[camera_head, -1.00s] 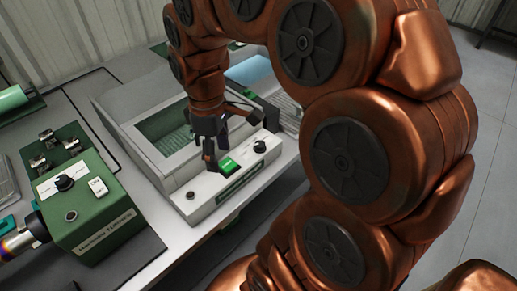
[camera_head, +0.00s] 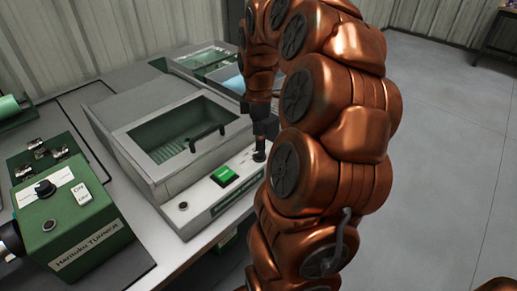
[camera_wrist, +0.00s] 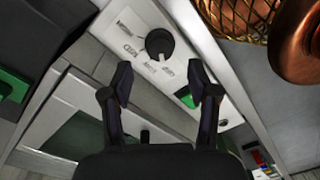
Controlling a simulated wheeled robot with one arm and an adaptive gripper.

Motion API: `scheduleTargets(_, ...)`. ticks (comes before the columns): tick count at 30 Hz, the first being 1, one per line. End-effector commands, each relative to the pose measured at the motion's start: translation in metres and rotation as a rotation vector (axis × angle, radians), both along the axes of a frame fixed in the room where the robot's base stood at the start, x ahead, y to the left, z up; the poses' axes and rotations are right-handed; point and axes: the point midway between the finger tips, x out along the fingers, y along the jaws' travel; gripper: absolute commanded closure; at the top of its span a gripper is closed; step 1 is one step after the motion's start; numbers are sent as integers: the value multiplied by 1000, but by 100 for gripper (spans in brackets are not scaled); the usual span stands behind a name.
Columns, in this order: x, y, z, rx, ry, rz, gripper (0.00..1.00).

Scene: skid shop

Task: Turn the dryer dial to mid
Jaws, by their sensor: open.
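The dryer (camera_head: 150,135) is a pale grey box with a windowed lid, on the bench in the head view. Its front panel carries a lit green switch (camera_head: 224,176) and, to the right, a black dial. In the wrist view the dial (camera_wrist: 159,43) is a round black knob with small printed labels around it, too blurred to read surely. My gripper (camera_wrist: 168,80) is open and empty, its two fingertips apart and below the dial in that view, not closed around it. In the head view my gripper (camera_head: 262,140) hangs over the dial's end of the panel and partly hides it.
A dark handle (camera_head: 207,136) sits on the dryer lid. More trays (camera_head: 205,60) stand behind the dryer. Grey floor lies open to the right.

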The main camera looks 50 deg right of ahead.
Motion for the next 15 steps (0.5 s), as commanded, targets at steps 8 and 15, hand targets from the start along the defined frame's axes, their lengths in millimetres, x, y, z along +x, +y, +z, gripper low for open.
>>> scheduleTargets(8, -2, 1, -39, 0, 4, -1, 40)
scheduleTargets(15, -1, 1, -48, -1, 0, -1, 40)
